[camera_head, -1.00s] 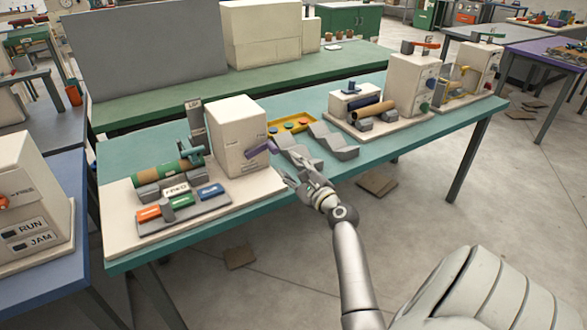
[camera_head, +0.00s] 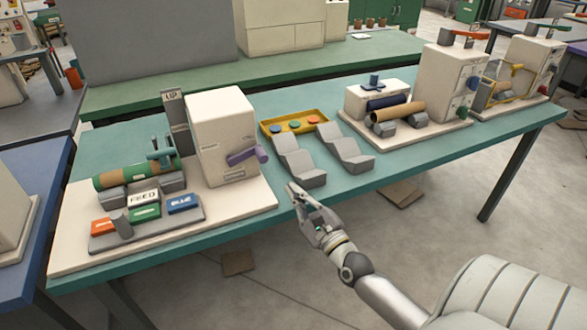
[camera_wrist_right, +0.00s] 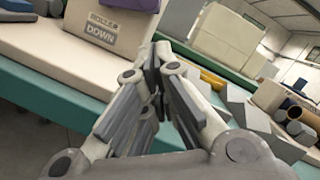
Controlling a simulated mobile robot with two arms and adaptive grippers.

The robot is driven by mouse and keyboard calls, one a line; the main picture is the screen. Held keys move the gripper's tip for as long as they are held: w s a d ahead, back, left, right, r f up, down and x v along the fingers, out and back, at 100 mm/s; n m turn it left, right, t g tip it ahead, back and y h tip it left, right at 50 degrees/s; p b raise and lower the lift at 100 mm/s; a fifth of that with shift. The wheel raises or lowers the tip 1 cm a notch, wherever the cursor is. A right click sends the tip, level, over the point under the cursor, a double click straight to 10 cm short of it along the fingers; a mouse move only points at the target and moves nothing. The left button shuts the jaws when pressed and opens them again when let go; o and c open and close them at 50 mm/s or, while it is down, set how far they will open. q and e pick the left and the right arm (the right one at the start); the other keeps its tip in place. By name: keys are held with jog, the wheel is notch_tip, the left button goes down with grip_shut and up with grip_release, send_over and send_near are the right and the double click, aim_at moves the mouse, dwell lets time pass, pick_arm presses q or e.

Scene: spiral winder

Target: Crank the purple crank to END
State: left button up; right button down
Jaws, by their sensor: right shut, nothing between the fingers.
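The purple crank (camera_head: 247,155) sticks out from the right part of the front of a cream box (camera_head: 221,137) on a cream base at the table's left. Its handle end points to the right. My right gripper (camera_head: 293,188) is shut and empty, in front of the table edge, below and right of the crank and apart from it. In the right wrist view the shut fingers (camera_wrist_right: 156,62) show in the middle, and a strip of purple (camera_wrist_right: 125,4) shows at the top edge. The END marking cannot be read here. My left gripper is not in view.
Beside the box are a tube on a cradle (camera_head: 138,170), an UP post (camera_head: 177,122) and orange, FEED and BLUE buttons (camera_head: 148,213). Two grey ramps (camera_head: 345,148) and a yellow tray (camera_head: 268,127) stand to the right. Other machines (camera_head: 452,75) fill the far right.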

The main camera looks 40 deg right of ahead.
jog(key=shift+w+a+r, duration=0.2)
jog(key=shift+w+r, duration=0.05)
jog(key=shift+w, duration=0.2)
jog(key=shift+w+a+r, duration=0.15)
jog(key=shift+w+r, duration=0.1)
jog(key=shift+w, duration=0.15)
jog(key=x, duration=0.7)
jog(key=shift+w+d+f, duration=0.1)
jog(key=shift+f, duration=0.1)
jog(key=shift+w, duration=0.35)
jog(key=shift+r, duration=0.15)
pick_arm(q)
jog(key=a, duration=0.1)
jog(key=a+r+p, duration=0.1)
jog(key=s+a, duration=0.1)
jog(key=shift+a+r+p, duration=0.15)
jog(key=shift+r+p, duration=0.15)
jog(key=shift+p, duration=0.05)
pick_arm(e)
jog(key=shift+r+n, duration=0.75)
jog(key=shift+n, duration=0.05)
jog(key=shift+w, duration=0.1)
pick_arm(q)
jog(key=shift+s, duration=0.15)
pick_arm(e)
jog(key=shift+a+f, duration=0.1)
jog(key=shift+a, duration=0.1)
